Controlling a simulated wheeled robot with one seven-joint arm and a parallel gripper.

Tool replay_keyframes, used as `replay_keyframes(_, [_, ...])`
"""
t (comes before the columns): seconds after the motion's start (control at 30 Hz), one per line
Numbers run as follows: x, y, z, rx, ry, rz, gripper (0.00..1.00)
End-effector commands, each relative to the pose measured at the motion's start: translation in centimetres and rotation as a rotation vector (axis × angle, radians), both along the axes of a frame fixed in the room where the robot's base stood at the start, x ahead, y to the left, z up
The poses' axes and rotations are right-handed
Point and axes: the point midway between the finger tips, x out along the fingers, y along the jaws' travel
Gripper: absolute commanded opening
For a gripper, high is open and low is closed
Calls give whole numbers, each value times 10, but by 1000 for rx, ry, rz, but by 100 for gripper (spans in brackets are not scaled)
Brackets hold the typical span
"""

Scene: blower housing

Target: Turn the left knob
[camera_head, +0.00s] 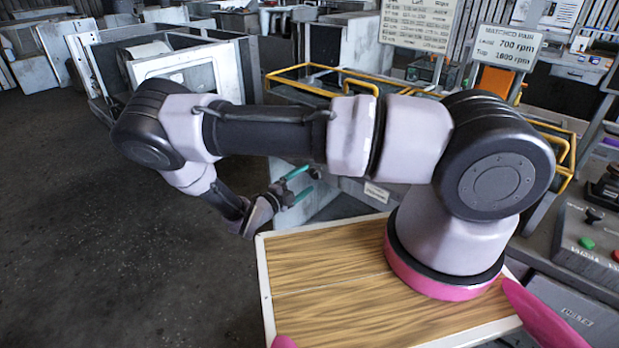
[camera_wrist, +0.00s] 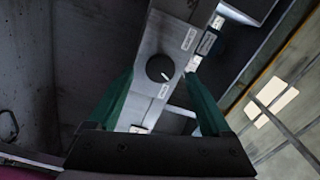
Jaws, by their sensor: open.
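A round dark knob (camera_wrist: 160,68) with a light pointer mark sits on a grey metal panel (camera_wrist: 172,40) in the wrist view. My gripper (camera_wrist: 164,90) is open, with its green fingers on either side of the knob in that view. The fingers look apart from the knob, but the gap in depth cannot be told. In the head view my gripper (camera_head: 298,184) is beside the front of the grey machine, beyond the wooden board. The knob cannot be made out in the head view.
Small white labels (camera_wrist: 189,39) are on the panel near the knob. A yellow-railed frame (camera_head: 330,80) stands behind my arm. A control box with buttons (camera_head: 590,235) is at the right. Signs (camera_head: 507,47) stand at the back. The dark floor at left is clear.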

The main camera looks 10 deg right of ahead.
Motion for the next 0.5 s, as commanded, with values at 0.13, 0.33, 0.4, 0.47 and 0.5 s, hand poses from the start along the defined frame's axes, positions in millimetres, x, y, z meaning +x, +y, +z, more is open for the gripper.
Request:
replay_keyframes(0.13, [-19, 28, 0, 2, 0, 4, 83])
replay_keyframes(0.33, [-38, 53, 0, 2, 0, 3, 83])
replay_keyframes(0.4, [-42, 59, 0, 0, 0, 2, 83])
replay_keyframes(0.47, [-44, 61, 0, 0, 0, 2, 83])
replay_keyframes(0.5, [-45, 62, 0, 0, 0, 2, 83])
